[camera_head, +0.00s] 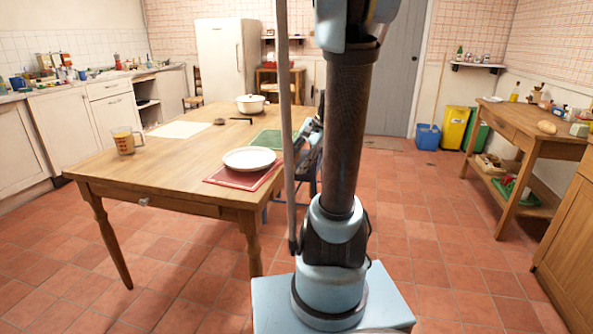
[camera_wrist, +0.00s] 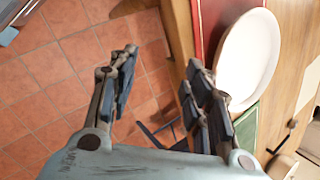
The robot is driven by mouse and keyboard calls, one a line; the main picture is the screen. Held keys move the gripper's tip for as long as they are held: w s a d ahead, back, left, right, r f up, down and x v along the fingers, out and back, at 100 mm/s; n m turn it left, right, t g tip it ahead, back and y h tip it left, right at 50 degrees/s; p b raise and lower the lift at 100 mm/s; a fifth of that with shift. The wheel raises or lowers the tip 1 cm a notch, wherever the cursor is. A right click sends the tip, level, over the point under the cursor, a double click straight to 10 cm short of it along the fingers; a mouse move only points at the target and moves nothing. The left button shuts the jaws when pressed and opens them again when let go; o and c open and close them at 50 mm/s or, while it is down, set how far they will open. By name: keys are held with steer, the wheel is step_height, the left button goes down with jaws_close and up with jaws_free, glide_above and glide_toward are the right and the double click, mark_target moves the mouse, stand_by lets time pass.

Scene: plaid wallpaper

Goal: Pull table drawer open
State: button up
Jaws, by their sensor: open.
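The wooden table (camera_head: 160,160) stands left of centre in the head view. Its drawer front (camera_head: 180,208) is in the apron on the near side, with a small pale knob (camera_head: 143,202); it looks closed. My gripper (camera_head: 310,150) is at the table's right side, partly hidden behind my arm, well away from the knob. In the wrist view my gripper (camera_wrist: 160,82) is open and empty, its fingers wide apart. The table's edge (camera_wrist: 180,40) passes beside the right finger, and the floor shows between the fingers. The drawer knob is not seen there.
A white plate (camera_head: 249,159) on a red mat (camera_head: 222,176) lies at the table's near right corner, close to my gripper. A glass jug (camera_head: 125,141) and a white pot (camera_head: 251,104) also stand there. The floor (camera_head: 60,240) before the table is clear.

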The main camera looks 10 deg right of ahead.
steer(key=w+d+f+m+t+y, duration=0.25)
steer(key=w+d+f+m, duration=0.3)
steer(key=w+d, duration=0.5)
steer(key=w+d+f+m+t+y, duration=0.1)
steer(key=w+d+f+m+y, duration=0.35)
steer(key=w+d+m, duration=0.4)
steer(key=w+a+f, duration=0.3)
steer(key=w+a, duration=0.2)
steer(key=a, duration=0.2)
steer(key=w+a+f+n, duration=0.1)
steer(key=w+a+f, duration=0.2)
steer(key=a, duration=0.4)
steer(key=shift+w+f+n, duration=0.3)
steer(key=shift+w+f, duration=0.1)
steer(key=shift+w, duration=0.45)
jaws_close()
